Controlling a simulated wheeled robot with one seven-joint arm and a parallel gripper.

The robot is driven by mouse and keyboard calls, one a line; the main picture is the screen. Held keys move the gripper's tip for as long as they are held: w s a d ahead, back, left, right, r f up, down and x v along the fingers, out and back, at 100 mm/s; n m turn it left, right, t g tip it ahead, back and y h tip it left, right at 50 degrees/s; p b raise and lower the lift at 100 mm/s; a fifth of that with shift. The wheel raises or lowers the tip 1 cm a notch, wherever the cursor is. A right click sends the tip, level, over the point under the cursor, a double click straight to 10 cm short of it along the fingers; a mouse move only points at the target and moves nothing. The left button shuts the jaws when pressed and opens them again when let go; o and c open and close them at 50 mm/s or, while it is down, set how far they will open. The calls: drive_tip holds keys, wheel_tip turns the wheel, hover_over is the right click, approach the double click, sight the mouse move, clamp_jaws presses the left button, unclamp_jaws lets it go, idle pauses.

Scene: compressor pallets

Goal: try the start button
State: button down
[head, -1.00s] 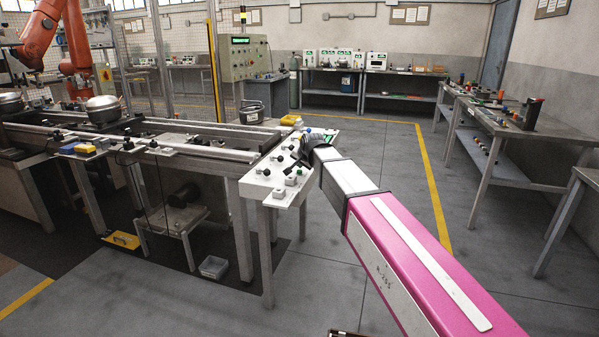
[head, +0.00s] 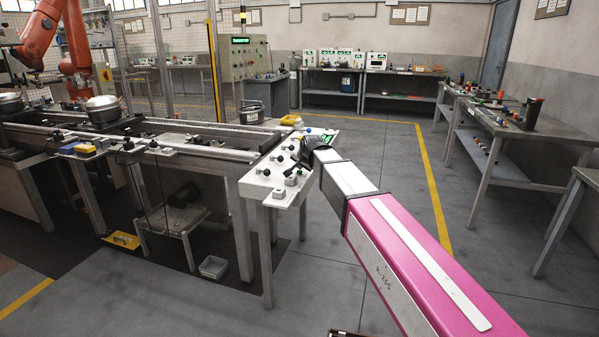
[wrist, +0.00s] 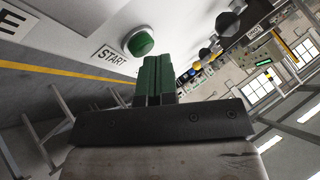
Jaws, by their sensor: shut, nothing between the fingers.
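The green round start button (wrist: 140,42) sits on a white panel face in the wrist view, with a START label (wrist: 110,56) beside it. My gripper (wrist: 157,60) has its two green fingers together, with nothing between them. The fingertips are just below the button in that picture, very close to it. I cannot tell whether they touch it. In the head view the white control panel (head: 262,187) stands at the end of the conveyor, and my wrist is over its right part. The fingertips and the button are not clear there.
Several black knobs and grey switch boxes (head: 290,181) stand up from the panel close to my wrist. The conveyor frame (head: 200,150) is to the left. A workbench (head: 510,125) is at the right, with open floor between.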

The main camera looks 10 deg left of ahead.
sight(301, 171)
drive_tip(key=shift+f, duration=0.2)
idle(0.5)
drive_tip(key=shift+r, duration=0.95)
drive_tip(key=shift+r, duration=2.5)
